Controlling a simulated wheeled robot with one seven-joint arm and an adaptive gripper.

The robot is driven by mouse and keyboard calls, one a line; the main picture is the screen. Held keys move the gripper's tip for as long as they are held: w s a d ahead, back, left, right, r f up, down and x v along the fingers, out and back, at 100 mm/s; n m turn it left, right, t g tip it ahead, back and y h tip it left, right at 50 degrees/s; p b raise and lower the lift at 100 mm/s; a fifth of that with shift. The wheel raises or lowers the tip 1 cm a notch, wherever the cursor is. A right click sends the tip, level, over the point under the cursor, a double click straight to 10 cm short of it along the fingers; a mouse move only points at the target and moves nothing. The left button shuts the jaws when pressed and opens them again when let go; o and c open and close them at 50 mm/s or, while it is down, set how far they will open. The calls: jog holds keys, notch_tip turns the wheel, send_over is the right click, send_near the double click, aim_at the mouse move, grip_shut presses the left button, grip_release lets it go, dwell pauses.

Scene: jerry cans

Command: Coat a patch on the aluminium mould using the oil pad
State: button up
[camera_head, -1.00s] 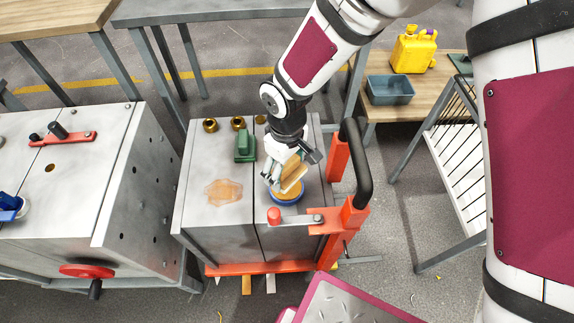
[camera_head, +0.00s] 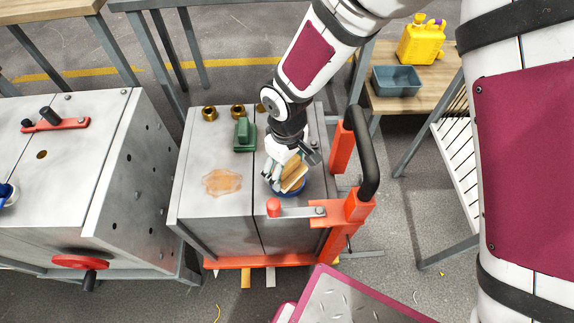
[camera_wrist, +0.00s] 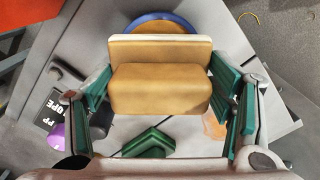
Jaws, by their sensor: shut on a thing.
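My gripper (camera_head: 290,163) is shut on the tan oil pad (camera_wrist: 160,88), a thick block between green-lined fingers. The pad is tilted in the head view (camera_head: 293,172). It is over a round blue dish (camera_head: 291,193) on the right half of the grey aluminium mould (camera_head: 200,210). The dish's blue rim shows beyond the pad in the wrist view (camera_wrist: 160,16). I cannot tell whether pad and dish touch. A glossy amber patch (camera_head: 222,182) lies on the mould's left half; part of it shows in the wrist view (camera_wrist: 213,127).
A green block (camera_head: 244,134) and brass fittings (camera_head: 209,112) stand on the mould. An orange clamp with a black handle (camera_head: 363,150) rises at its right. Another grey metal block (camera_head: 60,180) stands left. A yellow can (camera_head: 421,42) and grey-blue bin (camera_head: 393,85) sit on a bench.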

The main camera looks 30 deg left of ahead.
jog(key=shift+o, duration=0.2)
jog(key=shift+f+b, duration=0.5)
jog(key=shift+f, duration=0.1)
dwell(1.5)
jog(key=shift+r+p, duration=2.35)
jog(key=shift+r, duration=1.2)
jog(key=shift+c, duration=0.2)
